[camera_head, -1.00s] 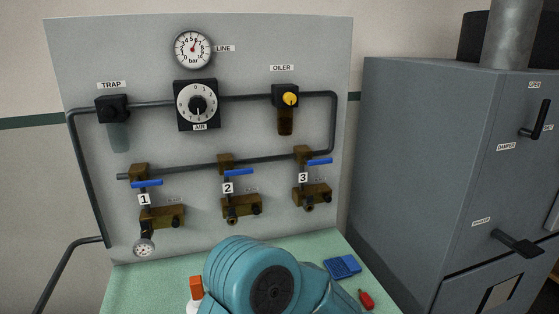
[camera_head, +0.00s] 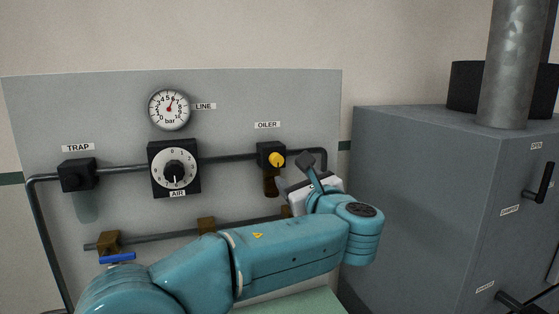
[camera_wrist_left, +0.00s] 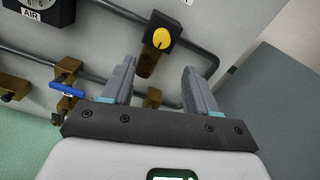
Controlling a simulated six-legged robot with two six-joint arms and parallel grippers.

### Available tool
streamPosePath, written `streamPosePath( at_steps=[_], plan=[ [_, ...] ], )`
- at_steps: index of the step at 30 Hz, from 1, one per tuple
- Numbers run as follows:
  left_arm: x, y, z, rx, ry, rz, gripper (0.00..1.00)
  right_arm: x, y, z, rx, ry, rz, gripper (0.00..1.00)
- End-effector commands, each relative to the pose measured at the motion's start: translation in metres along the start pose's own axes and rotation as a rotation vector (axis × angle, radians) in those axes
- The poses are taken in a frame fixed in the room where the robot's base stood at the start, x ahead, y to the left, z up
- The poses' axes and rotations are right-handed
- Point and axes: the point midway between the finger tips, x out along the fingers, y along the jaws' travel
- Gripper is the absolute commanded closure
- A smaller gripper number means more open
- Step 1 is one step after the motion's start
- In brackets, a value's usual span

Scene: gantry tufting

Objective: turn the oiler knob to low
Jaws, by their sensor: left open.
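The oiler is a black block with a round yellow knob (camera_head: 277,160) and an amber bowl (camera_head: 271,184) below it, on the grey panel under the OILER label (camera_head: 267,125). In the left wrist view the yellow knob (camera_wrist_left: 161,38) shows ahead of the fingers, with a dark pointer mark on it. My left gripper (camera_head: 296,175) is just right of and below the oiler in the head view. Its two grey fingers (camera_wrist_left: 159,84) stand apart with nothing between them, short of the knob. My right gripper is not in view.
The AIR dial (camera_head: 174,175), LINE gauge (camera_head: 169,110) and TRAP unit (camera_head: 77,175) sit left on the panel. A pipe (camera_head: 225,158) runs through the oiler. A blue valve lever (camera_wrist_left: 66,91) is left of the fingers. A grey cabinet (camera_head: 430,190) stands to the right.

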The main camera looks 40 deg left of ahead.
Motion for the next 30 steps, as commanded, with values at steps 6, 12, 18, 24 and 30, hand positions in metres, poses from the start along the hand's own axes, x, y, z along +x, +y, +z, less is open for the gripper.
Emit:
streamPosePath(
  at_steps=[6,12,18,24,30],
  plan=[
    [0.054,-0.003,0.003,0.002,0.001,0.003,0.42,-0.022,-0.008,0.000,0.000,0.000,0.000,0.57],
    [0.092,-0.004,0.001,0.001,0.002,0.001,0.42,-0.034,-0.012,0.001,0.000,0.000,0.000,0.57],
    [0.111,-0.004,-0.001,0.000,0.001,-0.001,0.42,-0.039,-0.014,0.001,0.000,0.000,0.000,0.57],
    [0.113,-0.003,-0.002,-0.001,0.002,-0.002,0.42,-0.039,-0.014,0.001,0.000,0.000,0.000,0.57],
    [0.113,-0.003,-0.002,-0.001,0.002,-0.002,0.77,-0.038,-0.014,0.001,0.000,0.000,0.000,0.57]
  ],
)
